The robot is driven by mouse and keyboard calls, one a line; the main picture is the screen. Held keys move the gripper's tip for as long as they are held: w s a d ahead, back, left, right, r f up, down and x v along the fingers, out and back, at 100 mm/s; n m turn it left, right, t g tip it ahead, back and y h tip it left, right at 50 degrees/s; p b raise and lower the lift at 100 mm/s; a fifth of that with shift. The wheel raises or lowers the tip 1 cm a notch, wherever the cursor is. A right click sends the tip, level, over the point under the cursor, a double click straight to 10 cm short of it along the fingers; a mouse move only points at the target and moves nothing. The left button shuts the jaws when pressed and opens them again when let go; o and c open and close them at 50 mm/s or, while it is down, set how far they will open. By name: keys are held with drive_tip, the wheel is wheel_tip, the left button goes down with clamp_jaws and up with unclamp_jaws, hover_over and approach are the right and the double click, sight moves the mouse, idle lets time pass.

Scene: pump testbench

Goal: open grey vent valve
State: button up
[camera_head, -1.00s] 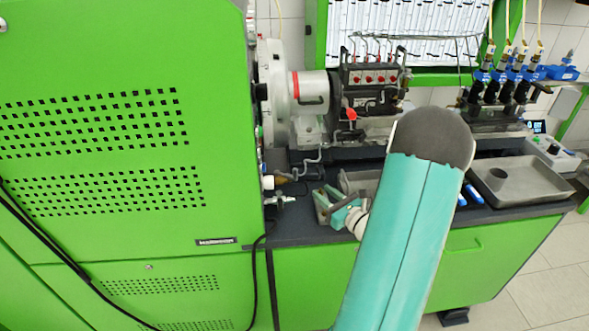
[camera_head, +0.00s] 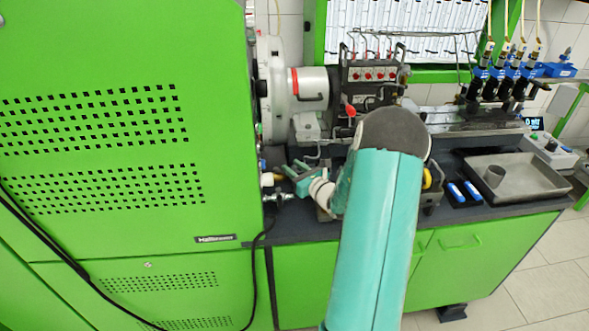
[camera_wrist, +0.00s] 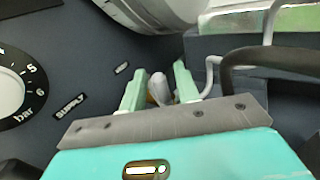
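In the wrist view, a small grey rounded handle (camera_wrist: 158,88), apparently the grey vent valve, shows between the two fingers, with a bit of brass colour beside its lower part. My gripper (camera_wrist: 160,84) is open around it, one pale green finger on each side. Contact with the fingers cannot be told. In the head view my gripper (camera_head: 294,172) is at the right side of the green cabinet, near its fittings. The valve cannot be made out clearly there.
A pressure gauge (camera_wrist: 14,90) and a SUPPLY label (camera_wrist: 70,105) are on the dark panel. A dark hose (camera_wrist: 275,57) and a pale pipe run close on the right. The green cabinet (camera_head: 130,240) stands left. A grey tray (camera_head: 530,180) lies on the bench at right.

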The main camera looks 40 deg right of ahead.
clamp_jaws()
drive_tip(key=shift+d, duration=0.1)
drive_tip(key=shift+w+d+n+y, duration=0.2)
drive_tip(key=shift+n+y, duration=0.2)
drive_tip(key=shift+y, duration=0.2)
drive_tip(key=shift+w+d+n+y, duration=0.15)
drive_tip(key=shift+n+y, duration=0.25)
drive_tip(key=shift+y, duration=0.2)
drive_tip(key=shift+s, duration=0.1)
unclamp_jaws()
